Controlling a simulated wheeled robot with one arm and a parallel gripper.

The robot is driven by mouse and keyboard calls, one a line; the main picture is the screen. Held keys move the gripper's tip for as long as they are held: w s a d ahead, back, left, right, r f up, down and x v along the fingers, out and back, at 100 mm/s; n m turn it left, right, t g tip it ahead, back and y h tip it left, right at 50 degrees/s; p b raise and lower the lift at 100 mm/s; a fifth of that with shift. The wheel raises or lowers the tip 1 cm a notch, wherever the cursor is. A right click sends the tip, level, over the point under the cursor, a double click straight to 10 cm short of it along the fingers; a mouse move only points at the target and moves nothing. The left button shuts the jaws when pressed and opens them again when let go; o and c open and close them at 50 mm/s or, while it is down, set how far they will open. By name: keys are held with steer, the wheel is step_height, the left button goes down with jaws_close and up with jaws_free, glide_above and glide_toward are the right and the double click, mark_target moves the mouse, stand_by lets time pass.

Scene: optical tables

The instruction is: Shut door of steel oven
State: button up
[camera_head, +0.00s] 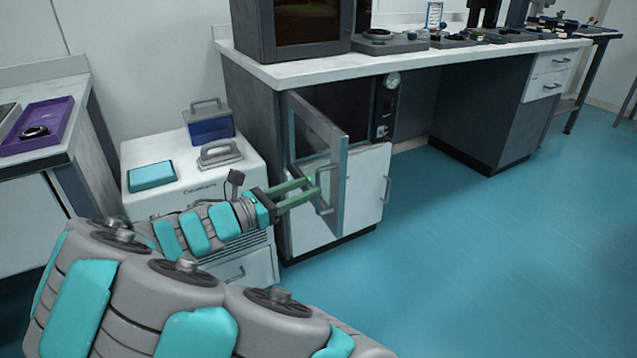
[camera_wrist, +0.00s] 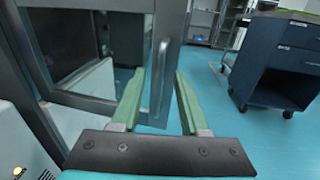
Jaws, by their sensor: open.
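The steel oven (camera_head: 387,92) is built in under the white counter, with a round gauge on its front panel. Its glass-paned door (camera_head: 318,135) is swung open on the left and stands out from the front. The door also shows in the wrist view (camera_wrist: 85,55). A vertical bar handle (camera_wrist: 161,78) is on the door's free edge. My gripper (camera_head: 312,188) is at the lower part of the door, by the handle (camera_head: 325,198). In the wrist view, my gripper's green fingers (camera_wrist: 158,95) are apart, with the handle showing between them. I cannot tell whether they touch it.
A white cabinet (camera_head: 160,160) with a blue box (camera_head: 210,128) and a teal case (camera_head: 151,176) stands left of the oven. A white cupboard door (camera_head: 366,185) is below it. The blue floor (camera_head: 480,250) to the right is clear. A dark drawer cart (camera_wrist: 280,60) stands farther off.

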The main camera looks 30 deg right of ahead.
mark_target(318, 210)
steer(key=shift+w+d, duration=0.15)
steer(key=shift+d, duration=0.85)
steer(key=shift+w+d, duration=0.15)
steer(key=shift+d, duration=0.85)
steer(key=shift+c, duration=0.3)
jaws_close()
